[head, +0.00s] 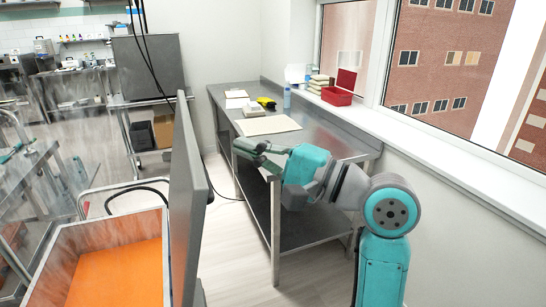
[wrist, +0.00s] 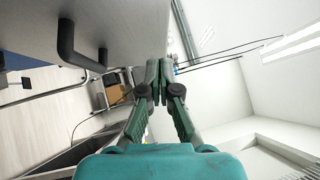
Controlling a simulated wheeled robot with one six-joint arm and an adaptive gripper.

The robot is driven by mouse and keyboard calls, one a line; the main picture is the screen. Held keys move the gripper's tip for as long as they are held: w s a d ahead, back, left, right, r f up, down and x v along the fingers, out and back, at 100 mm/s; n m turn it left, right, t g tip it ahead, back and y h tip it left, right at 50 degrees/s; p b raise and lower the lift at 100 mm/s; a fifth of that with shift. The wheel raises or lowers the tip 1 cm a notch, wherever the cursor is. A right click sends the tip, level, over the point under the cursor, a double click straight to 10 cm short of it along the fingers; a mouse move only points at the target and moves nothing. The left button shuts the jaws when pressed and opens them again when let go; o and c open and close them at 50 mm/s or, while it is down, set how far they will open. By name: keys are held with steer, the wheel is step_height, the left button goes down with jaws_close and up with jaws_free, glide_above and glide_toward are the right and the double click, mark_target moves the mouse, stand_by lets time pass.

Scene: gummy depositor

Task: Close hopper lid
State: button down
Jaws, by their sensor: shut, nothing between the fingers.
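The hopper (head: 48,275) is the open metal bin at the lower left in the head view, with orange material inside. Its lid (head: 185,190) is the grey panel standing upright at the hopper's right side, seen nearly edge-on. My gripper (head: 237,147) is to the right of the lid, apart from it, with its fingers shut and empty. In the wrist view my gripper (wrist: 155,98) points forward with its fingertips together. A grey panel, which looks like the lid (wrist: 130,22), fills the upper left there, with a dark bent handle (wrist: 72,45) on it.
A steel table (head: 325,135) with papers and a bottle (head: 287,98) stands behind my arm, under the window. A red bin (head: 337,96) sits on the sill. Metal framing (head: 40,180) crowds the left. Bare floor (head: 232,235) shows between lid and table.

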steer(key=a+r, duration=0.1)
steer(key=a, duration=0.5)
steer(key=shift+r, duration=0.2)
